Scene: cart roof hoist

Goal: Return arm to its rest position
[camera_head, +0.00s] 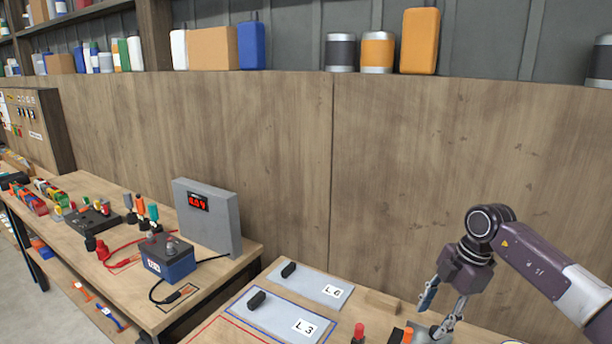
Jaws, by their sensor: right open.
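My right arm (548,268) comes in from the right edge and bends down at a dark joint. My right gripper (434,318) points down and left over the right end of the near bench (372,318). Its two fingers are apart and I see nothing held between them. A small grey object is close by the lower fingertip, and I cannot tell whether they touch. My left gripper is not in view.
Red and orange-topped items (359,333) stand left of the gripper. A wooden block (382,302) lies behind them. Grey plates labelled L 6 (312,284) and L 3 (275,315) lie further left. A meter box (208,216) stands on the left bench. A wooden wall rises behind.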

